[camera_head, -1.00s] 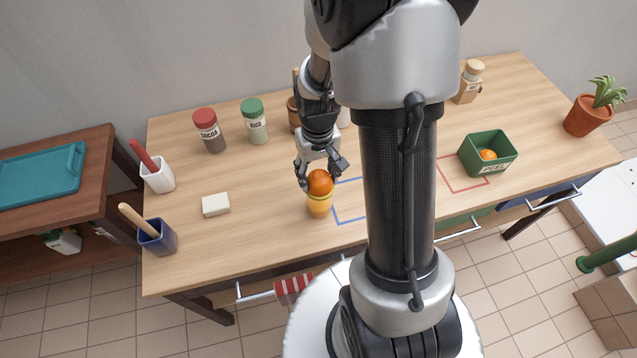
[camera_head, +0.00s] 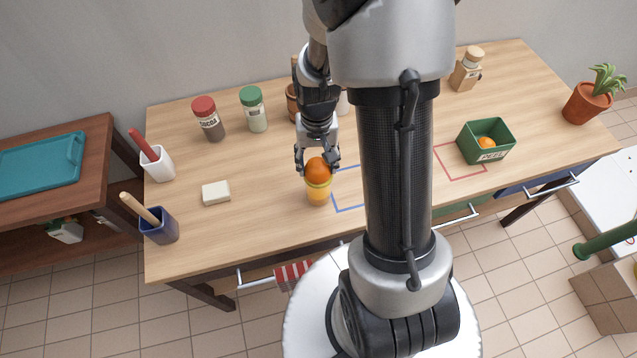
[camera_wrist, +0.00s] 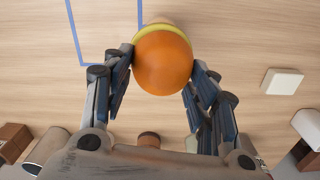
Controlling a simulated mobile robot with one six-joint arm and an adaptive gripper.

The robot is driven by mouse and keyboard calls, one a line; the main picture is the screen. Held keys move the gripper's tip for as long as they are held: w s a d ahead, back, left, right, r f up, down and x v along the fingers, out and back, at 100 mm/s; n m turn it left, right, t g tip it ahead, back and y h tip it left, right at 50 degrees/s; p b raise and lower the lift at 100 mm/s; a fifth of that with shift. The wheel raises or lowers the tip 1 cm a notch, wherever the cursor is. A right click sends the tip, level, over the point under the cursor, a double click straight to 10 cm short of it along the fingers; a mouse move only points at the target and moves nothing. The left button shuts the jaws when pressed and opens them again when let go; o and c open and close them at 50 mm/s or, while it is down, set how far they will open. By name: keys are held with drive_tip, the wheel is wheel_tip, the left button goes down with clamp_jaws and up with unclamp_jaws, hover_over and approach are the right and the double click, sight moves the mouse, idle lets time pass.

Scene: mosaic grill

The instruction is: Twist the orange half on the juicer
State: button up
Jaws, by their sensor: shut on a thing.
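The orange half (camera_head: 318,169) sits dome up on top of the juicer (camera_head: 318,194), a yellow-orange cup-like body with a yellow rim. In the wrist view the orange half (camera_wrist: 162,60) lies between my fingers, with the juicer's yellow-green rim (camera_wrist: 150,29) showing just beyond it. My gripper (camera_head: 317,158) comes down from behind and is shut on the orange half, one finger on each side. The orange hides most of the juicer in the wrist view, and the exact finger contact is hard to see.
A blue outlined square (camera_head: 347,190) lies just right of the juicer. A green peel box (camera_head: 468,146) holding an orange piece stands farther right. A white block (camera_head: 216,192), a blue utensil holder (camera_head: 160,228) and jars (camera_head: 254,112) stand left and behind. The table front is clear.

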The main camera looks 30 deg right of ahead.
drive_tip(key=shift+m, duration=1)
drive_tip(key=n, duration=0.4)
drive_tip(key=shift+s, duration=0.1)
drive_tip(key=n, duration=0.5)
drive_tip(key=shift+p, duration=0.35)
drive_tip(key=m, duration=0.4)
drive_tip(key=shift+m, duration=0.3)
drive_tip(key=m, duration=0.4)
drive_tip(key=n, duration=0.4)
drive_tip(key=shift+p, duration=0.3)
